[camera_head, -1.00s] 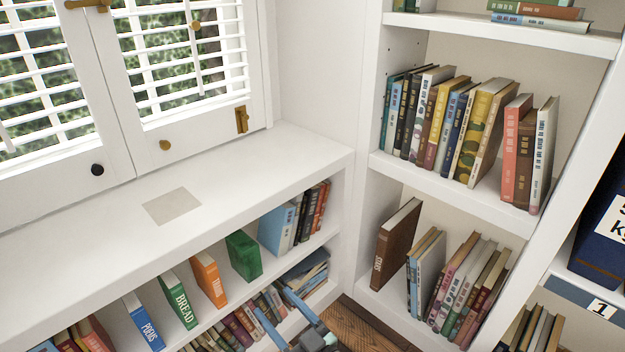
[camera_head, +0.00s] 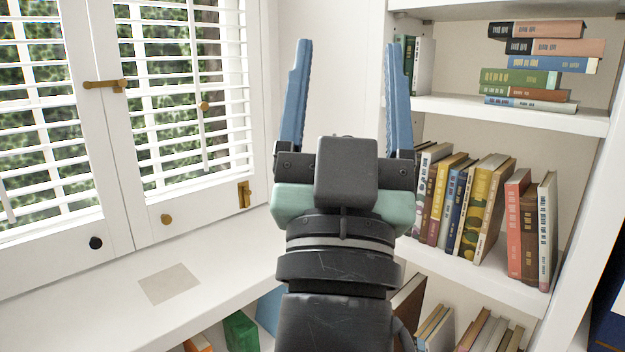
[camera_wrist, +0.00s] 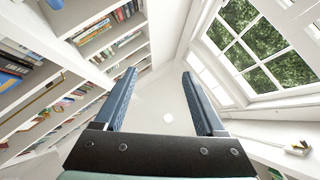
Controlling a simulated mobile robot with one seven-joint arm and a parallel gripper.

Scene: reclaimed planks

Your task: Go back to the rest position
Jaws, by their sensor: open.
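My gripper (camera_head: 345,100) stands upright in the middle of the head view, its two blue fingers pointing up and spread wide apart. Nothing is between them. My arm hides part of the corner between the window counter and the bookshelf.
A white counter (camera_head: 105,312) with a flat beige square (camera_head: 169,284) runs under the shuttered window (camera_head: 180,100). At right, a white bookshelf (camera_head: 470,108) holds leaning books (camera_head: 465,205) and a stack of books (camera_head: 530,80). Several books stand below the counter.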

